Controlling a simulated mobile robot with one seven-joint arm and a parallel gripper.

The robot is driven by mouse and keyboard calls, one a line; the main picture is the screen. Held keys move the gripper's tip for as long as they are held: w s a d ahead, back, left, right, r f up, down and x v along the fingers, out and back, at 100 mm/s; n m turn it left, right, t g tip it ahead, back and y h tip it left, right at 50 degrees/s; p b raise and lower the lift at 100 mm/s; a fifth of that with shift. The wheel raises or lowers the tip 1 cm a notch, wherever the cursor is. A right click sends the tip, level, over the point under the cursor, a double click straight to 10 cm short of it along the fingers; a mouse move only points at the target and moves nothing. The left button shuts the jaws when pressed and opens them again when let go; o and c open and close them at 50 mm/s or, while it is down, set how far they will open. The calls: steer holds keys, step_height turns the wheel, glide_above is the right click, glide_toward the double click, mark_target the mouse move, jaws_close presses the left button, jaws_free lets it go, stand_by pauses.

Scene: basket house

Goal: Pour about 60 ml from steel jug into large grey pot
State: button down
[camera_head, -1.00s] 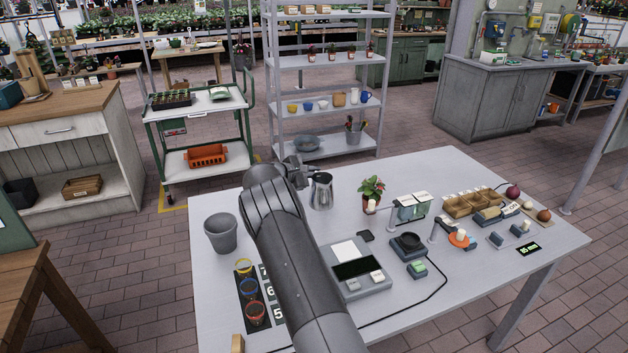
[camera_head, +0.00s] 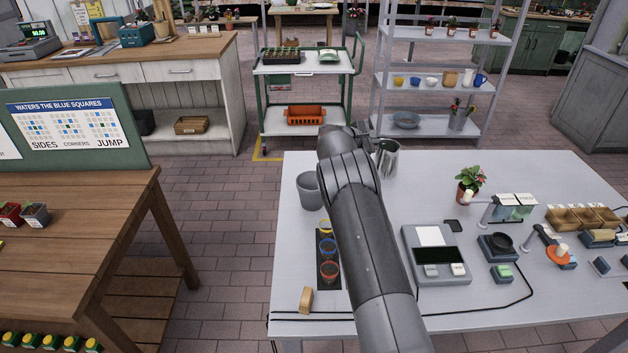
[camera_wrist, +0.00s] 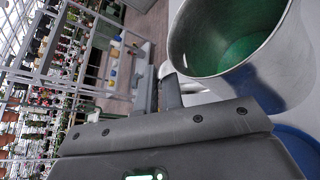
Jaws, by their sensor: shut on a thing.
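The steel jug (camera_head: 387,159) is at the back of the grey table, to the right of and behind the large grey pot (camera_head: 308,190). My gripper (camera_head: 367,136) is shut on the jug at its left side, partly hidden by my arm. In the wrist view the jug (camera_wrist: 290,75) fills the upper right, its open mouth showing green inside. I cannot tell whether its base touches the table. The grey pot stands upright on the table, left of my arm, its inside barely visible.
Yellow, blue and red-rimmed cups (camera_head: 328,248) stand in front of the pot. A scale (camera_head: 436,268), a potted plant (camera_head: 468,184) and small devices lie right of my arm. A wooden table (camera_head: 90,225) stands at left, across a floor gap.

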steer(key=a+f+n+t+y, duration=0.2)
steer(key=a, duration=1)
steer(key=w+a+f+n+t+y, duration=0.1)
steer(key=a+f+n+t+y, duration=0.1)
steer(key=a, duration=1.1)
steer(key=a+f+n+t+y, duration=0.2)
steer(key=a+n, duration=0.1)
steer(key=a, duration=0.9)
steer(key=shift+w+a+f, duration=0.2)
steer(key=shift+w+a, duration=0.15)
steer(key=s+d+r+m+t, duration=0.5)
steer(key=s+d+r+m, duration=0.2)
steer(key=r+m, duration=0.3)
step_height(320, 180, up, 2)
steer(key=shift+s+d+r+m+h, duration=0.1)
steer(key=shift+s+d+m+h, duration=0.25)
steer(key=shift+s, duration=0.25)
steer(key=shift+s+d+r+m+t+h+p, duration=0.25)
steer(key=shift+s+d+r+m+t+p, duration=0.15)
steer(key=shift+m, duration=0.45)
